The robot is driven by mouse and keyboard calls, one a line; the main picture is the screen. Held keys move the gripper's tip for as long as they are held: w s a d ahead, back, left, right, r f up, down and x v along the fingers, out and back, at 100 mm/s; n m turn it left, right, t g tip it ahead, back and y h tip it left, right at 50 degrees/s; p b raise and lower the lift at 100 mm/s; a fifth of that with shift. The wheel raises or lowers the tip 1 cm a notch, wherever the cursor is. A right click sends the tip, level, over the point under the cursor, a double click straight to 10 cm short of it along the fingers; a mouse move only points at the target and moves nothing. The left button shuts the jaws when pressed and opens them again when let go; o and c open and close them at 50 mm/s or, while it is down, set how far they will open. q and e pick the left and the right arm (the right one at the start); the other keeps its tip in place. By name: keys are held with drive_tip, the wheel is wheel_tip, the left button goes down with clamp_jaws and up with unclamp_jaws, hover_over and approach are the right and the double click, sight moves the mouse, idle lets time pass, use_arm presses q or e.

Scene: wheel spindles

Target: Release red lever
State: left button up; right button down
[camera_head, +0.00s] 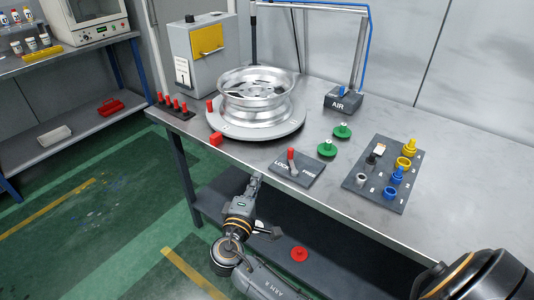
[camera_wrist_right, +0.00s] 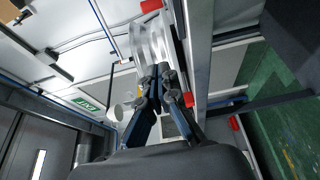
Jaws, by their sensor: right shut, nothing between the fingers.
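The red lever (camera_head: 291,154) stands up from a dark plate (camera_head: 300,172) marked LOCK and FREE, near the front edge of the metal table. It looks nearly upright, between the two words. My right gripper (camera_head: 254,182) is at the table's front edge, left of and nearer than the plate, apart from the lever. Its fingers (camera_wrist_right: 163,72) are together and empty in the right wrist view. A red piece (camera_wrist_right: 151,5) at the top of that view may be the lever's grip; I cannot be sure. My left gripper is not in view.
A silver wheel (camera_head: 257,95) sits on a round turntable (camera_head: 230,130), with red blocks beside it. Green knobs (camera_head: 327,149), an AIR box (camera_head: 343,102) and a parts board (camera_head: 353,182) lie to the right. A red disc (camera_head: 299,254) is below the tabletop.

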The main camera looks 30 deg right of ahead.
sight(281, 166)
drive_tip(key=p+x, duration=0.2)
drive_tip(key=x, duration=0.8)
drive_tip(key=shift+s+d+r, duration=0.1)
drive_tip(key=s+d, duration=0.1)
drive_tip(key=d+p, duration=0.1)
drive_tip(key=shift+s+d+p, duration=0.3)
drive_tip(key=shift+s+d, duration=0.35)
use_arm(q)
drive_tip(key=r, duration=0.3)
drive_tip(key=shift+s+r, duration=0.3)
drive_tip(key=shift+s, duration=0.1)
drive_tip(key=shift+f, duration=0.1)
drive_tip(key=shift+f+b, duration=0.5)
drive_tip(key=shift+b, duration=0.05)
use_arm(e)
drive_tip(key=shift+w+d+m+g+h, duration=0.15)
drive_tip(key=shift+m+g+h, duration=0.25)
drive_tip(key=shift+g, duration=0.1)
